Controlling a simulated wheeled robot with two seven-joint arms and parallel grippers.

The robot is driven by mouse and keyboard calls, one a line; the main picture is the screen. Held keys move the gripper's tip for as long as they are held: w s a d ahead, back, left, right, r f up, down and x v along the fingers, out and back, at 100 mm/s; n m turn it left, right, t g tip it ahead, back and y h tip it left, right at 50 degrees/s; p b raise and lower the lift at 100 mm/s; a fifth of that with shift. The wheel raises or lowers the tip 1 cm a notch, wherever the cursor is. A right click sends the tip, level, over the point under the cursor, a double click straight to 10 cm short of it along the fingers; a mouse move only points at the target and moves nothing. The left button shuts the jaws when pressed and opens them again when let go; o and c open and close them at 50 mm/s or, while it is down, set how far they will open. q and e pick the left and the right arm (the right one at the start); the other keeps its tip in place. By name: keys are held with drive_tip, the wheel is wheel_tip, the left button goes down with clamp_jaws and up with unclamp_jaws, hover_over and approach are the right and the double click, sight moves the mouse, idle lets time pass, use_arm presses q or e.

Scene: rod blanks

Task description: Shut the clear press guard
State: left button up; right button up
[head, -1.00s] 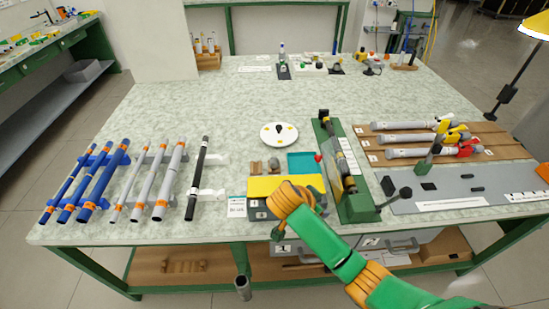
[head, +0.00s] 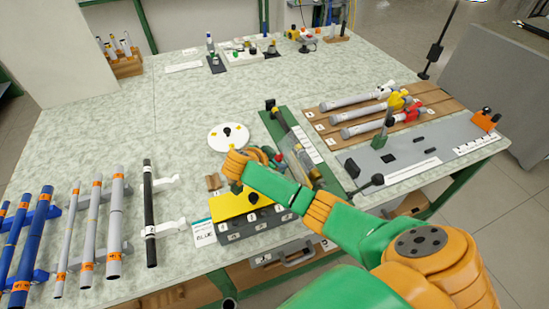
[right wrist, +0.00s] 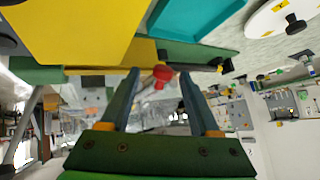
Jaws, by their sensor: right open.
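The press (head: 272,125) is a long green fixture at the middle right of the table. Its clear guard (head: 306,162) is a see-through panel at the near part, partly hidden by my right arm; I cannot tell how far it stands open. A red knob (right wrist: 162,75) shows in the right wrist view between the fingers of my right gripper (right wrist: 160,82). These fingers are spread, with room on both sides of the knob. In the head view my right gripper (head: 274,159) is beside the press, mostly behind my own wrist. My left gripper is out of view.
A yellow-topped grey box (head: 232,206) lies just in front of my right wrist. A white disc (head: 229,137) is behind it. Blue, grey and black rods lie on the left. A wooden board (head: 330,107) with grey rods is at right.

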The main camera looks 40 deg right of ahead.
drive_tip(key=shift+w+d+f, duration=0.1)
drive_tip(key=shift+w+f, duration=0.25)
drive_tip(key=shift+w, duration=0.1)
drive_tip(key=shift+s, duration=0.15)
clamp_jaws()
drive_tip(key=shift+r, duration=0.1)
idle(0.8)
